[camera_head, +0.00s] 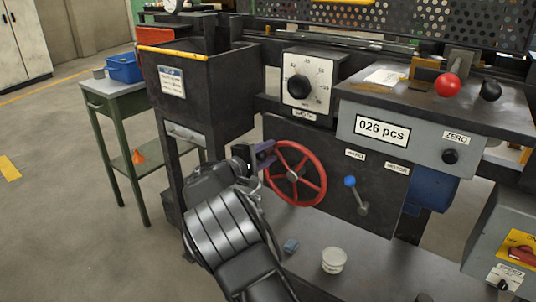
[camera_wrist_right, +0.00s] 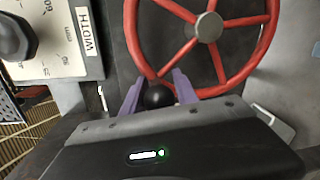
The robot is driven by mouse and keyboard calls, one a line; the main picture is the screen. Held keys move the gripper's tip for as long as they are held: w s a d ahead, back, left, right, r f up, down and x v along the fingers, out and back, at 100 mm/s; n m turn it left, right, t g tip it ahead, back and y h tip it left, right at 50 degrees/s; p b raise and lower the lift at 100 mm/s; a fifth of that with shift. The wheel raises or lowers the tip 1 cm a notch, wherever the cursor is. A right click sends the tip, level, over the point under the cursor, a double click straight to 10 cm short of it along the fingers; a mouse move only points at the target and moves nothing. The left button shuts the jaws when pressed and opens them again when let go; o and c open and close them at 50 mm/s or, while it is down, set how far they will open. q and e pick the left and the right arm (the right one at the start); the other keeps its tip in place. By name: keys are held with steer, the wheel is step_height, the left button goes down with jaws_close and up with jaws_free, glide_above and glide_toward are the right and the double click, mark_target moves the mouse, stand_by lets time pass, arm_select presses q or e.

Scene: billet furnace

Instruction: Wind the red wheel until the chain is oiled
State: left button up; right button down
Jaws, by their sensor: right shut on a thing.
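The red wheel (camera_head: 293,177) is a spoked hand wheel on the dark front panel of the machine. It also shows in the right wrist view (camera_wrist_right: 208,27), with a grey hub and a black round knob (camera_wrist_right: 158,95) near its rim. My right gripper (camera_head: 265,153) is at the wheel's upper left side in the head view. Its purple fingers (camera_wrist_right: 158,92) are shut on the black knob, one on each side. My left gripper is not in view. I cannot make out the chain in either view.
A width dial (camera_head: 299,87) is above the wheel. A blue-knobbed lever (camera_head: 351,183) is to its right, and a counter (camera_head: 382,129) reads 026 pcs. A white cup (camera_head: 334,260) and small blue block (camera_head: 291,246) stand on the ledge below. A green table (camera_head: 115,90) is at left.

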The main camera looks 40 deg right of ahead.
steer(key=shift+w+a, duration=0.25)
steer(key=c, duration=1.1)
jaws_free()
steer(key=shift+w, duration=0.1)
steer(key=shift+o, duration=0.4)
steer(key=shift+d, duration=0.1)
steer(key=p+v, duration=0.1)
steer(key=v, duration=0.6)
steer(key=shift+s+a+p, duration=0.2)
steer(key=shift+a+p, duration=0.1)
steer(key=shift+a, duration=0.1)
